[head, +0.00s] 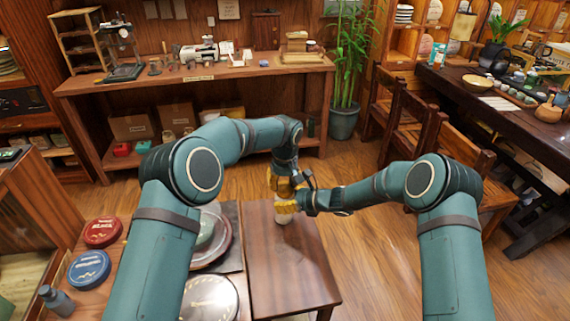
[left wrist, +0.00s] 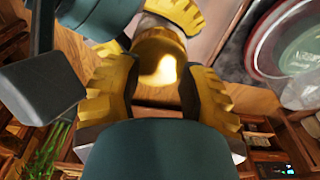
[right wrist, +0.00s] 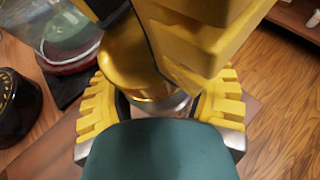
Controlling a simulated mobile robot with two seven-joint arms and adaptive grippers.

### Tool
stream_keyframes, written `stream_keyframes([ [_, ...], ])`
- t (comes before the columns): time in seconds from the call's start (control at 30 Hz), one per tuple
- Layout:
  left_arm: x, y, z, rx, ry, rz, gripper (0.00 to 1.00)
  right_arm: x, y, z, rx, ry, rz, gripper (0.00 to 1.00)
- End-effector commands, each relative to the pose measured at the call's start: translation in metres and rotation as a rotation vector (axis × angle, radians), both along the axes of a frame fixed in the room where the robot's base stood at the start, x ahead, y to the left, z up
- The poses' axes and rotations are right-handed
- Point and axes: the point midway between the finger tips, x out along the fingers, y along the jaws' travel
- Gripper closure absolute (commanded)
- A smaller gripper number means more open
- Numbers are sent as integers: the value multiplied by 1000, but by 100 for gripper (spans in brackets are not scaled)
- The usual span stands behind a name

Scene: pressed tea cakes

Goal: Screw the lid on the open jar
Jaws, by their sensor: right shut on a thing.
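The jar (head: 284,216) is a small pale vessel upright near the small table's far edge. My right gripper (right wrist: 158,108) is shut on the jar, low around its body. A shiny gold lid (left wrist: 160,58) sits at the top of the jar; it also shows in the right wrist view (right wrist: 125,65). I cannot tell whether it is threaded on. My left gripper (left wrist: 160,85) comes from above, with a finger on each side of the lid. Whether its pads press on the lid is unclear. The grippers hide much of the jar.
The small brown table (head: 285,262) is bare in front of the jar. To its left are a large round tin with a clear cover (head: 212,240), a red tin (head: 102,231), a blue tin (head: 89,269) and a grey bottle (head: 57,301). A chair (head: 425,140) stands at the right.

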Motion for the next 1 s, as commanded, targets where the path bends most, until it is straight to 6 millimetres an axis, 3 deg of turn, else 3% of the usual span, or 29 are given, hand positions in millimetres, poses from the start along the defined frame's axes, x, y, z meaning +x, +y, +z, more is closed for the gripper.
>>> stream_keyframes([
  [0.3, -4, 0, -2, -18, -5, 330, 61, 2, 0, 3, 3, -4, -3, 100],
  [0.7, -10, -4, 65, -19, -8, 328, 61, 2, -1, 2, 1, -2, -5, 100],
  [1.0, -11, -4, 79, -18, -7, 327, 61, 2, -1, 1, 2, -1, -5, 100],
])
